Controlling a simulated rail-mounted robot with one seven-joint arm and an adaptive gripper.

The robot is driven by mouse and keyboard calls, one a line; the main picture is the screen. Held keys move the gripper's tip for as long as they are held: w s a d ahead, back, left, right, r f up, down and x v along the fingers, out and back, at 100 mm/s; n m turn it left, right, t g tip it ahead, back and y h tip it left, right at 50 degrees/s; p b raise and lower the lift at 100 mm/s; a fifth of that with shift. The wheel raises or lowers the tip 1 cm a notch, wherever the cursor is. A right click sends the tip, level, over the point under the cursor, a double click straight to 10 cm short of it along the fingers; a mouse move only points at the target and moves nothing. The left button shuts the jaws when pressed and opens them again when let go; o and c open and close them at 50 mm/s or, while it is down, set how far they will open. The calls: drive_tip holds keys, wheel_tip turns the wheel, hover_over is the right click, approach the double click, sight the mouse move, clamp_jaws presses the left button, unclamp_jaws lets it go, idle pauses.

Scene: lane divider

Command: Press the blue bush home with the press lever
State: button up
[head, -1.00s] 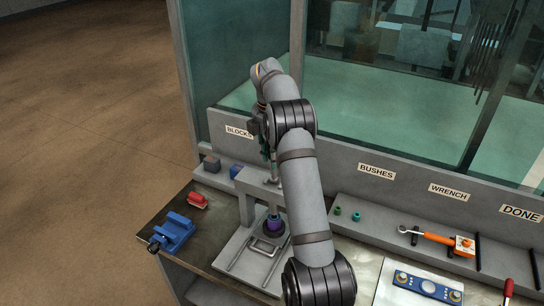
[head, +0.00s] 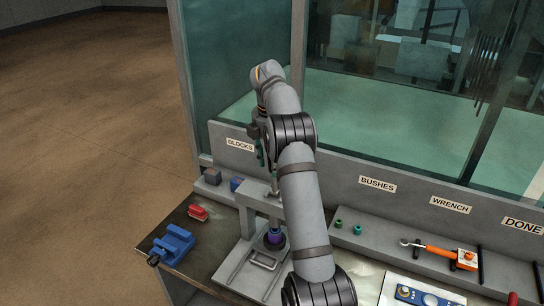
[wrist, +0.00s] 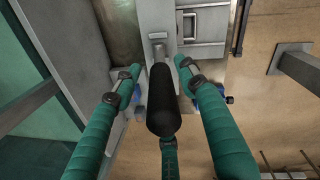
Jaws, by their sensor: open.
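The grey press (head: 247,222) stands on the bench in the head view. A purple-blue piece (head: 275,237), which may be the blue bush, sits under its ram; its seating is too small to tell. The press lever's black handle (wrist: 161,100) is in the middle of the wrist view, joined to a grey arm above. In the head view my gripper (head: 262,155) is small and partly hidden by my arm, above the press.
A blue vise (head: 174,244) and a red block (head: 198,212) lie left of the press. Grey (head: 212,176) and blue (head: 236,184) blocks are behind. Green bushes (head: 357,229) and an orange wrench (head: 438,252) are on the right ledge. A glass wall (head: 390,110) rises behind.

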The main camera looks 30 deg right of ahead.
drive_tip(key=shift+s+a+r, duration=0.1)
drive_tip(key=shift+s+r, duration=0.05)
drive_tip(key=shift+r, duration=0.95)
drive_tip(key=shift+s+a+r, duration=0.1)
drive_tip(key=shift+r, duration=0.95)
drive_tip(key=shift+f, duration=0.15)
drive_tip(key=f, duration=0.7)
drive_tip(key=shift+w+d+f, duration=0.2)
drive_tip(key=shift+w+d, duration=0.1)
drive_tip(key=shift+w, duration=0.1)
drive_tip(key=shift+s+a+r, duration=0.15)
drive_tip(key=shift+s, duration=0.15)
drive_tip(key=shift+w, duration=0.2)
drive_tip(key=shift+s, duration=0.1)
